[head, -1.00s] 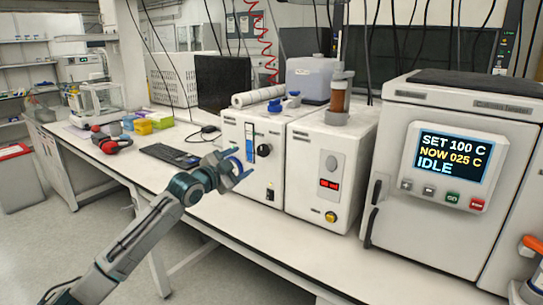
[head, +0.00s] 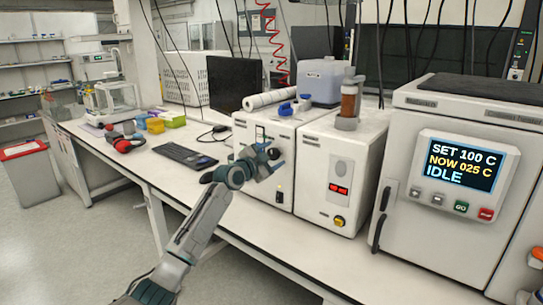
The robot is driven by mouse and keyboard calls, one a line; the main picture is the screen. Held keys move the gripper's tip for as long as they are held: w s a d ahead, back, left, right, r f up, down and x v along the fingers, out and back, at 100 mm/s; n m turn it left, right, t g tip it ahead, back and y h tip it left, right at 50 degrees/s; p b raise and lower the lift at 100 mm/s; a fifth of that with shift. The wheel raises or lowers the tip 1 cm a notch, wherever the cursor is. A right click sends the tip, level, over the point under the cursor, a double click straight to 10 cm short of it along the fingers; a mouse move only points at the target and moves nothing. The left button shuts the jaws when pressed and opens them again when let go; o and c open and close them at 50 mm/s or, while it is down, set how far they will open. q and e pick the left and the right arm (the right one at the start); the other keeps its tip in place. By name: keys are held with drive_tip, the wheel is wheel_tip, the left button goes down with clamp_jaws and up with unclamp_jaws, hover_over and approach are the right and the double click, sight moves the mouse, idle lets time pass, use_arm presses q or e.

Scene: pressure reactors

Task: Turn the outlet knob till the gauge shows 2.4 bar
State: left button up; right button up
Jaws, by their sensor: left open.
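The left white box (head: 307,130) on the bench has a dark round knob (head: 275,153) on its front face. No label can be read, so I cannot tell if it is the outlet knob. My left gripper (head: 268,159) is open in front of this face, right at the knob and partly overlapping it. I cannot tell whether the fingers touch it. The arm hides most of the blue and white strip beside the knob. No gauge reading of 2.4 bar can be made out. My right gripper is not in view.
The bench front strip is clear.

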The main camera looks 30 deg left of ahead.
use_arm(q)
drive_tip(key=c, duration=1)
drive_tip(key=shift+o, duration=0.2)
